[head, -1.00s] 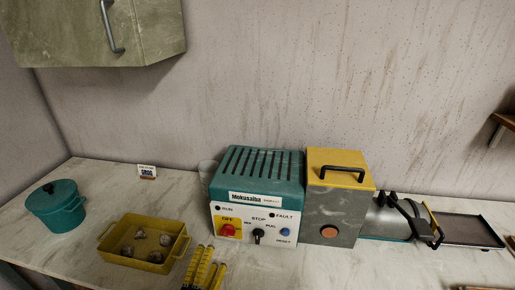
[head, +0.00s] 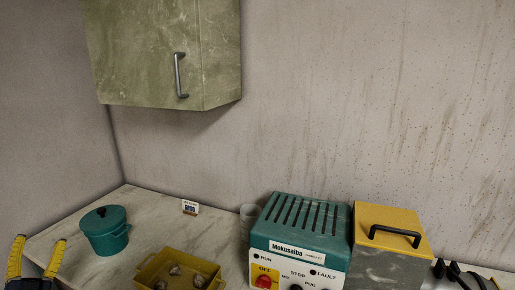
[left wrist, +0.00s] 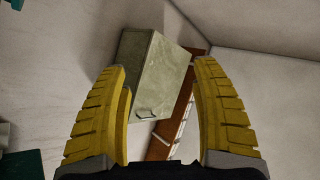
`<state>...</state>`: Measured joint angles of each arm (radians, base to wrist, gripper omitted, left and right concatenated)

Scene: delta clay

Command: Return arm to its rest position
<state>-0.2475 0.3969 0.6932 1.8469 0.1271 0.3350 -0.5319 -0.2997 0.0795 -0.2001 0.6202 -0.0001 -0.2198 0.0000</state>
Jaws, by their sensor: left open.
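My left gripper (head: 36,258) shows at the lower left of the head view, with yellow ridged fingers pointing up, left of the teal pot. In the left wrist view its two fingers (left wrist: 162,100) stand wide apart with nothing between them that they touch. Beyond them the green wall cabinet (left wrist: 158,72) shows in the distance. My right gripper is not clearly in view.
The counter holds a lidded teal pot (head: 105,230), a yellow tray (head: 145,274) with several lumps, a small sign (head: 190,207), the teal Mokusaiba machine (head: 300,228) and a grey box with yellow lid (head: 388,222). The green cabinet (head: 165,55) hangs above.

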